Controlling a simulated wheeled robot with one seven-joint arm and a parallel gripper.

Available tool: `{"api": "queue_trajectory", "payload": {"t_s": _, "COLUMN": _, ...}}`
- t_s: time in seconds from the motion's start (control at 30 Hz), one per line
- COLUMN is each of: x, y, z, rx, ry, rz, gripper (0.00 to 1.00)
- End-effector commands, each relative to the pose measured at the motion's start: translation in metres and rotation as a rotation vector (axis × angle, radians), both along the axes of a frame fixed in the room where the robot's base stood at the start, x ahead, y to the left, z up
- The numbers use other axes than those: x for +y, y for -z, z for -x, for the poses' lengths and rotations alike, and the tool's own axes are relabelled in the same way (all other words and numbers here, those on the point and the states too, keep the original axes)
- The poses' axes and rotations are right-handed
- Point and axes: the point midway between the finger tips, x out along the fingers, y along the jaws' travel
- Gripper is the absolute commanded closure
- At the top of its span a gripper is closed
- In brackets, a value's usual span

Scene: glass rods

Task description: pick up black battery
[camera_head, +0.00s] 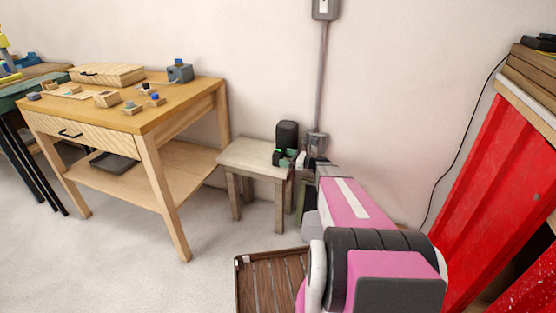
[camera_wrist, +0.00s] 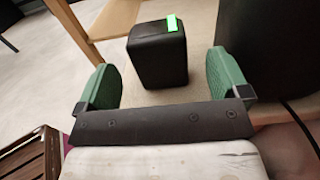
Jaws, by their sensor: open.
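The black battery (camera_wrist: 157,56) is a dark rounded block with a bright green patch at its top right corner. It stands on the small wooden stool (camera_head: 240,156), where it shows small and partly hidden in the head view (camera_head: 277,158). My gripper (camera_wrist: 159,66) is open, its green fingers apart on either side of the battery in the wrist view. There is a gap on each side, and I see no contact. How far the fingertips reach along the battery is hard to tell. In the head view my gripper (camera_head: 290,158) is at the stool's right end.
A larger black cylinder (camera_head: 287,133) stands on the stool behind the battery, close to my right finger in the wrist view (camera_wrist: 268,50). A wooden workbench (camera_head: 150,122) with small items is at left. A brown slatted crate (camera_head: 240,285) is below, and red panels (camera_head: 490,190) at right.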

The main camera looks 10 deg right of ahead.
Motion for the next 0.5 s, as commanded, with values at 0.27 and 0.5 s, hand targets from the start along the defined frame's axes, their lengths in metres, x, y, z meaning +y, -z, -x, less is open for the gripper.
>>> {"api": "queue_trajectory", "payload": {"t_s": 0.27, "x": 0.031, "y": -0.004, "z": -0.017, "rx": 0.0, "ry": -0.002, "rz": 0.0, "gripper": 0.06}}
{"api": "queue_trajectory", "payload": {"t_s": 0.5, "x": 0.043, "y": -0.004, "z": -0.023, "rx": 0.0, "ry": 0.0, "rz": 0.0, "gripper": 0.06}}
